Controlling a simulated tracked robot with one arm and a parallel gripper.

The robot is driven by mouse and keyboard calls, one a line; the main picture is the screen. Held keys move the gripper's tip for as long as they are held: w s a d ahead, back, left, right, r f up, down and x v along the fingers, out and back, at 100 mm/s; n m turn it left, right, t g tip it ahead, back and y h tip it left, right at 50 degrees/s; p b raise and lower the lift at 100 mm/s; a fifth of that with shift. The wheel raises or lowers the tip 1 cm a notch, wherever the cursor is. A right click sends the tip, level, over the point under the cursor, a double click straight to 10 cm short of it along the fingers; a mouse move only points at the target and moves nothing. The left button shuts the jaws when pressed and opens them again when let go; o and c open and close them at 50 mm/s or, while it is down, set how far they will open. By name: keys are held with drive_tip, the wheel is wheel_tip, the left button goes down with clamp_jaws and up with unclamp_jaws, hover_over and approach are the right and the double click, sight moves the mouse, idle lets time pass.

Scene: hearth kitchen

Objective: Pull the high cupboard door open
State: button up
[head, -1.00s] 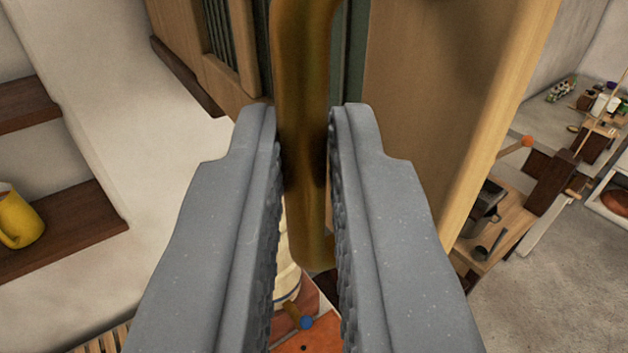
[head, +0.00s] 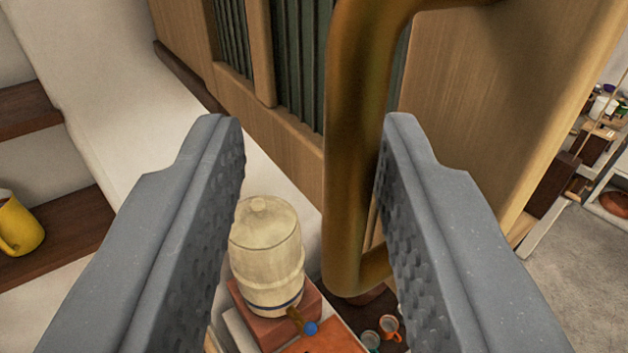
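The brass handle (head: 346,150) is a thick upright bar, bent at its ends, large in the head view right of centre. The high cupboard's wood face (head: 480,110) is behind it, with dark green slatted panels (head: 300,60) to the left. I cannot tell how far the door stands open. My gripper (head: 315,130) is wide open, with a grey finger at each side of the handle. The handle is close to the right finger and well clear of the left one.
A cream lidded crock with a blue-ended tap (head: 267,255) stands on a brick-coloured block below. Small cups (head: 388,325) are beside it. A yellow mug (head: 18,228) is on a dark shelf at left. Open floor (head: 580,290) shows at right.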

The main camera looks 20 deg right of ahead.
drive_tip(key=shift+s, duration=0.1)
drive_tip(key=shift+s+a, duration=0.1)
drive_tip(key=shift+s, duration=0.05)
idle(0.3)
drive_tip(key=v, duration=1.4)
idle(0.5)
